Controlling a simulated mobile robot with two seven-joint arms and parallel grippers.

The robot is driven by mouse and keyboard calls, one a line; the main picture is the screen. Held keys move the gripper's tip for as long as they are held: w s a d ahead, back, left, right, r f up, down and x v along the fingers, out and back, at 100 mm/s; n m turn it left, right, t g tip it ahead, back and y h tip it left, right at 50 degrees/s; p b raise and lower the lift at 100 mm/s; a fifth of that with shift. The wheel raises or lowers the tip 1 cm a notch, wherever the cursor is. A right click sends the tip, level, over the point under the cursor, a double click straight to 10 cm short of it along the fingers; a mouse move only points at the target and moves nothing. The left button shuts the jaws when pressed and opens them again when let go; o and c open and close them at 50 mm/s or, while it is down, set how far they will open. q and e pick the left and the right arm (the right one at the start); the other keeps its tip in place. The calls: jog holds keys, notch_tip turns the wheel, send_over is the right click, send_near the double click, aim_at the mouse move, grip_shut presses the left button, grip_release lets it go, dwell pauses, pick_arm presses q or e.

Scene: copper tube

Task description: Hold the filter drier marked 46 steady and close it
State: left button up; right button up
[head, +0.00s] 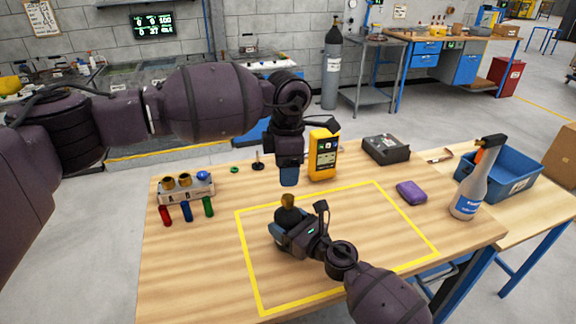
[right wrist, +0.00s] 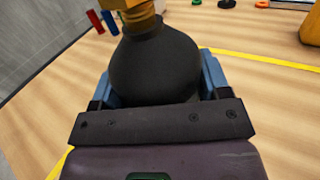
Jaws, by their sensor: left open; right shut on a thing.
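The filter drier (head: 290,216) has a dark rounded body with a brass neck on top. It stands upright inside the yellow outline; no number is readable on it. My right gripper (head: 282,232) is shut on its body, with a blue finger on each side in the right wrist view (right wrist: 155,80). The brass neck (right wrist: 137,14) is cut off by that view's top edge. My left gripper (head: 289,176) is open, pointing down above and behind the drier, apart from it. A grey rack (head: 186,194) marked A and B holds two brass pieces (head: 176,182) and a blue round piece (head: 203,176).
Red (head: 165,215), blue (head: 186,212) and green (head: 208,207) cylinders are by the rack. A yellow meter (head: 323,155) stands close to my left gripper. A purple cloth (head: 411,191), a spray bottle (head: 477,180) and a blue bin (head: 510,172) are at right. The yellow-outlined area is otherwise clear.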

aim_at(288, 196)
pick_arm(q)
jog(key=n, duration=0.7)
jog(key=shift+d+r, duration=0.1)
jog(key=shift+r, duration=0.05)
jog(key=n, duration=0.5)
jog(key=shift+r+n, duration=0.1)
jog(key=shift+n, duration=0.3)
jog(key=n, duration=1.1)
jog(key=shift+n, duration=0.3)
jog(key=shift+f, duration=4.05)
jog(key=shift+c, duration=0.4)
